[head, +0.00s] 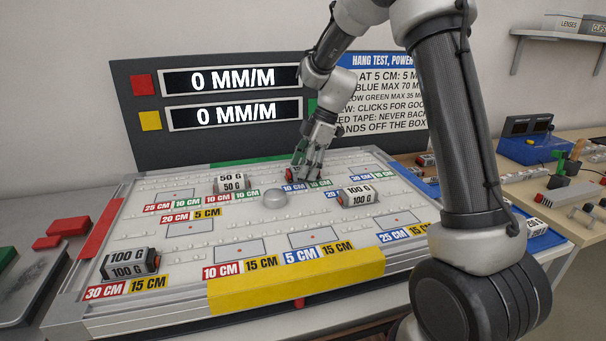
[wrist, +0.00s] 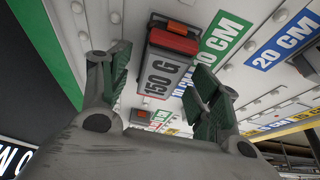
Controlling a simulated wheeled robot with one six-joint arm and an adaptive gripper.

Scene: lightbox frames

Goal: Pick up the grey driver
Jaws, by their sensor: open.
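A grey block labelled 150 G (wrist: 165,78), with a red and black end, lies on the white board and fits the grey driver. In the wrist view it lies between the two green-padded fingers of my gripper (wrist: 160,75). The fingers stand apart on either side, with a visible gap on each side. In the head view my gripper (head: 308,170) is low over the back middle of the board and mostly hides this block; only a red bit (head: 291,171) shows beside the fingers.
The white board (head: 190,245) holds other labelled blocks: 50 G (head: 231,184), 100 G (head: 357,196) and 100 G (head: 129,264). A display panel (head: 235,100) stands behind. Coloured length labels lie around.

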